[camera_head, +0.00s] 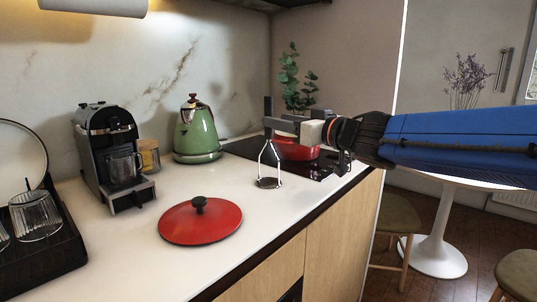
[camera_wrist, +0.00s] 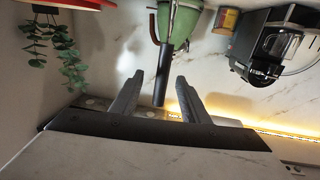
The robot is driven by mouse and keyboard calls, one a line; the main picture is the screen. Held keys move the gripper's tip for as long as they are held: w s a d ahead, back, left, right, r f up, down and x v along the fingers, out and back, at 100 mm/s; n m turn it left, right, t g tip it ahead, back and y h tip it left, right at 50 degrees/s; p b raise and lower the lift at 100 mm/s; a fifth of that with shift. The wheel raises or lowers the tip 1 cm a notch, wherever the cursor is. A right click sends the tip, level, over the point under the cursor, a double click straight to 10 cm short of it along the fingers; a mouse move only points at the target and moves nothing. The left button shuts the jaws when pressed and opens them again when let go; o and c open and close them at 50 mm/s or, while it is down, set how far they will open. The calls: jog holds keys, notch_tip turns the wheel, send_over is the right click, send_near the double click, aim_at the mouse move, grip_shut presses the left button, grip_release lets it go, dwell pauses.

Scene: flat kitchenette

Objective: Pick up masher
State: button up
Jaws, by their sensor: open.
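The masher (camera_head: 268,158) stands upright on the white counter, its dark handle up, its wire legs and round plate below. My gripper (camera_head: 272,122) reaches in from the right at the height of the handle. In the wrist view my gripper (camera_wrist: 161,77) is open, its two fingers apart, and the masher's dark handle (camera_wrist: 161,82) shows between them, with a gap on each side. Whether the handle is fully between the fingertips or slightly beyond them is hard to tell. The masher's lower part is not clear in the wrist view.
A red lid (camera_head: 200,224) lies on the counter in front. A red pan (camera_head: 296,149) sits on the dark hob behind my gripper. A green kettle (camera_head: 197,132), a jar (camera_head: 149,155) and a coffee machine (camera_head: 112,150) stand to the left, with a plant (camera_head: 291,85) at the back.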

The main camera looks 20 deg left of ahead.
jog(key=shift+x, duration=4.2)
jog(key=shift+s+a+f, duration=0.1)
jog(key=shift+s+f, duration=0.05)
jog(key=shift+s, duration=0.05)
grip_shut()
